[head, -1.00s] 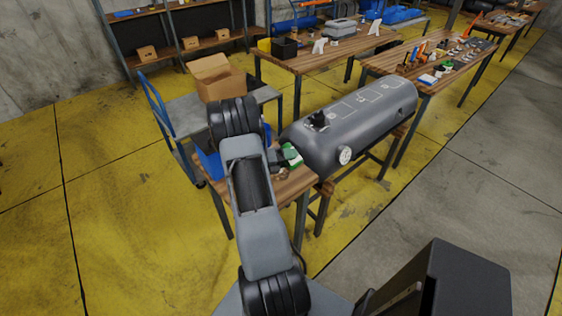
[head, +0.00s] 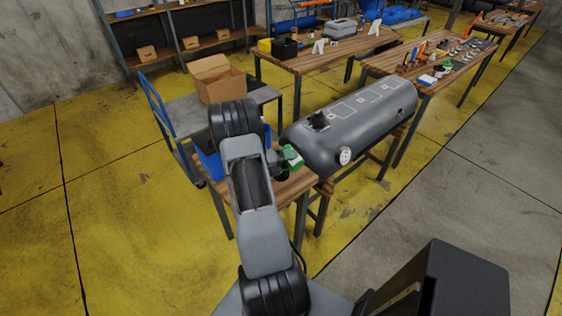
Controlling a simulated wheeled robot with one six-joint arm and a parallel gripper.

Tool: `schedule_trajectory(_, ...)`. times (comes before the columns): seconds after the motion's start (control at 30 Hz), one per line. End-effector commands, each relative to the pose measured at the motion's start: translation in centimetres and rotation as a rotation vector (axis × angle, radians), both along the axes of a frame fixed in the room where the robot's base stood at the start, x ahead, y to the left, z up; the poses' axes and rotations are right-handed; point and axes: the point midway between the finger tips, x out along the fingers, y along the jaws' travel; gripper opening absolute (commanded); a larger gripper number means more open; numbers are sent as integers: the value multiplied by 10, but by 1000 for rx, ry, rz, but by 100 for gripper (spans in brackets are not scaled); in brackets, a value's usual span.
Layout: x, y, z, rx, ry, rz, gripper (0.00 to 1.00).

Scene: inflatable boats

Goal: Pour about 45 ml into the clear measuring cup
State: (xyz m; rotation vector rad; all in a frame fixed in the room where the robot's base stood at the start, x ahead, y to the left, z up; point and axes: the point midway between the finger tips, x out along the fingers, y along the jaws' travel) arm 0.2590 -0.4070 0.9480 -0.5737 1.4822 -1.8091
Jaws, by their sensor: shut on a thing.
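A small green and white container (head: 294,157) is at the right edge of the small wooden table, beside the grey inflatable tube. My gripper (head: 284,159) is at the container's left side and shut on it. The container looks tilted. My own arm covers much of the small table, and the fingers are small and partly hidden. I cannot make out the clear measuring cup or any liquid.
The small wooden table (head: 298,186) holds a blue item (head: 209,163) behind my arm. The large grey inflatable tube (head: 355,125) lies on a stand close to the right. A cart with an open cardboard box (head: 216,82) stands behind. Yellow floor at left is clear.

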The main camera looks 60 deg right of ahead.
Motion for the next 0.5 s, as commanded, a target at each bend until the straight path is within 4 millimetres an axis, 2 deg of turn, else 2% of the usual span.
schedule_trajectory(0.5, 0, 0, 3, 13, 41, 1, 34)
